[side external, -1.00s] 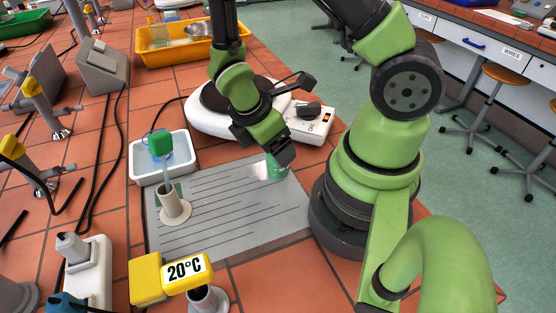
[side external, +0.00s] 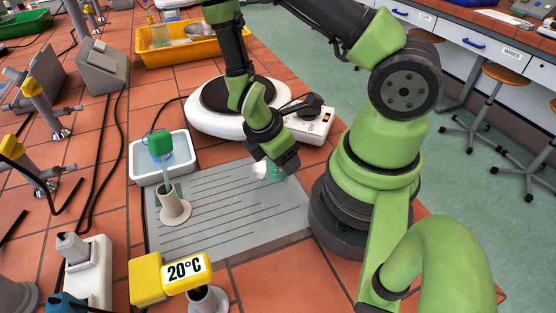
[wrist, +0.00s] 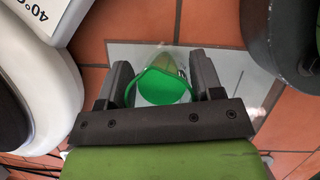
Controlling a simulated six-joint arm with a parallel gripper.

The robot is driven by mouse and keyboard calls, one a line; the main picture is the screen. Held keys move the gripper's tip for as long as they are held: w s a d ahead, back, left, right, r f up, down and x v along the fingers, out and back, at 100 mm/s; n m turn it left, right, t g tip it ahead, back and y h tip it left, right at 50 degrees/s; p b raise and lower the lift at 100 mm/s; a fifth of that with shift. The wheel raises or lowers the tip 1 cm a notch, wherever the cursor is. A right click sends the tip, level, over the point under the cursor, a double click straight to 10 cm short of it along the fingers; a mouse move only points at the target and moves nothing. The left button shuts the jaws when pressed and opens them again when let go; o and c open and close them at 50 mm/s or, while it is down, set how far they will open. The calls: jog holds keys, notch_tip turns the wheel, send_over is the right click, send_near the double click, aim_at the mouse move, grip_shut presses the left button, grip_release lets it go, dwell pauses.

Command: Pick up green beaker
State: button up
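The green beaker (side external: 275,172) is clear with green contents and stands on the grey lined mat (side external: 225,220), near the mat's far right corner. In the side view my gripper (side external: 277,163) is right over it and hides its upper part. In the wrist view the beaker (wrist: 162,86) is between the two dark fingers of my gripper (wrist: 160,82). The fingers are apart, one on each side of it. A small gap seems to show on the right; contact on the left cannot be told.
A white hotplate (side external: 240,110) with a dark round top stands just behind the mat. A white tray (side external: 160,170) and a beige stand (side external: 173,207) are to the left. A yellow 20°C sign (side external: 172,277) is in front. The mat's middle is clear.

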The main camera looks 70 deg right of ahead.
jog(key=c, duration=0.6)
jog(key=shift+r, duration=0.1)
